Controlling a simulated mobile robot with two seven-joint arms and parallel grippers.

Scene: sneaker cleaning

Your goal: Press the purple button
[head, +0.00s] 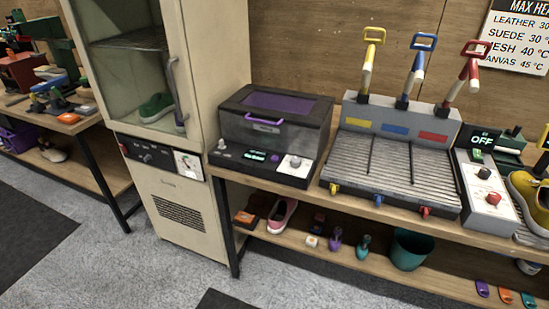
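A small purple button (274,158) sits on the front panel of a dark grey box-shaped machine (240,128) on the bench in the head view. The button lies between a small green-lit display (254,155) and a white dial (295,162). The machine's lid is shut; it has a purple window (279,102) and a purple-trimmed handle (265,124). Neither of my grippers shows in this view, so nothing of mine is near the button here.
A tall cream cabinet (181,209) with a glass door stands left of the machine. A grey ribbed station (390,165) with yellow, blue and red levers stands to its right. A lower shelf holds shoes and a teal bin (410,250). The grey floor (150,280) in front is open.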

